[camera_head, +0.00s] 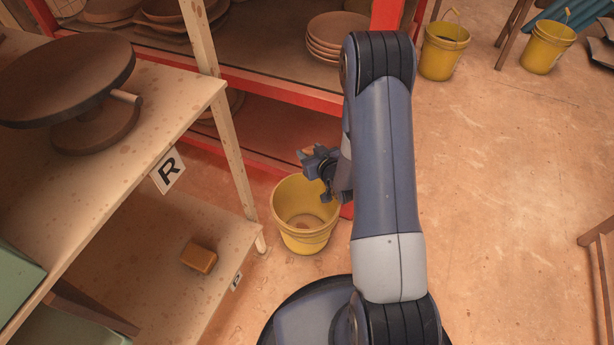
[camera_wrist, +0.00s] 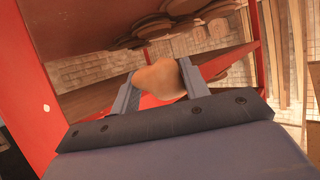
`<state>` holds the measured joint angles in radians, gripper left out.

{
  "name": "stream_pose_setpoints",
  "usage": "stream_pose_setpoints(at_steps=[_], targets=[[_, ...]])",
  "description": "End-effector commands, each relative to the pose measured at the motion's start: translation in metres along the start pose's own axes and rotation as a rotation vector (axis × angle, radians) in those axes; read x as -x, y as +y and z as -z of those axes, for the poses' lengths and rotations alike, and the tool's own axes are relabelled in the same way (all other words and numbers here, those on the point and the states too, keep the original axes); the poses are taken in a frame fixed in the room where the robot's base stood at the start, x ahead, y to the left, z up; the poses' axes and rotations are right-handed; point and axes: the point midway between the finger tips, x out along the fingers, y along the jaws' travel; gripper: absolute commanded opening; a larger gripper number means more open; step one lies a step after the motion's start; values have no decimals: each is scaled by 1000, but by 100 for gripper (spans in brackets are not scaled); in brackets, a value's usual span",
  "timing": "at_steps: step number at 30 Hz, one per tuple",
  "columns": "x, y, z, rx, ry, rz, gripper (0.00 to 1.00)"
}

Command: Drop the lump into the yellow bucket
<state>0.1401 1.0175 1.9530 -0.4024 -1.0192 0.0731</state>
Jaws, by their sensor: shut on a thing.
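The yellow bucket (camera_head: 305,240) stands upright on the floor between the wooden shelf and the red rack, with a small brownish patch visible on its bottom. My gripper (camera_head: 316,172) is over the bucket's back right rim in the head view. In the wrist view my gripper (camera_wrist: 158,82) is shut on the tan lump (camera_wrist: 161,80), which sits between the two fingers. The lump is hard to make out in the head view. The bucket does not show in the wrist view.
A wooden shelf (camera_head: 140,207) with a potter's wheel (camera_head: 75,85) and a small brown block (camera_head: 198,257) is on the left. A red rack (camera_head: 277,95) with stacked plates stands close behind the bucket. Other yellow buckets (camera_head: 442,52) stand at the back right. Open floor (camera_head: 500,180) lies right.

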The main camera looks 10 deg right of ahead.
Motion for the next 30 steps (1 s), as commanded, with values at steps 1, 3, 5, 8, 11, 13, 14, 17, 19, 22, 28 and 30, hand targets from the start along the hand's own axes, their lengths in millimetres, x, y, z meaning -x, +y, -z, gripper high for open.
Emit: stream_pose_setpoints(at_steps=[1, 3, 5, 8, 11, 13, 14, 17, 19, 22, 28, 30], targets=[[-7, 2, -11, 6, -6, 21, 19], [-16, 3, -27, 21, -5, 57, 19], [-23, 3, -41, 33, -4, 88, 19], [-32, 2, -64, 54, -4, 135, 19], [-36, 1, -85, 70, -3, 173, 19], [-38, -1, -96, 79, -1, 195, 19], [-39, -1, -100, 82, -1, 201, 19], [-40, -2, -109, 91, 0, 218, 19], [-41, -3, -113, 94, 0, 223, 19], [-42, -3, -117, 95, 1, 226, 19], [-49, -3, -134, 95, 0, 226, 19], [-52, -3, -141, 95, 0, 226, 19]])
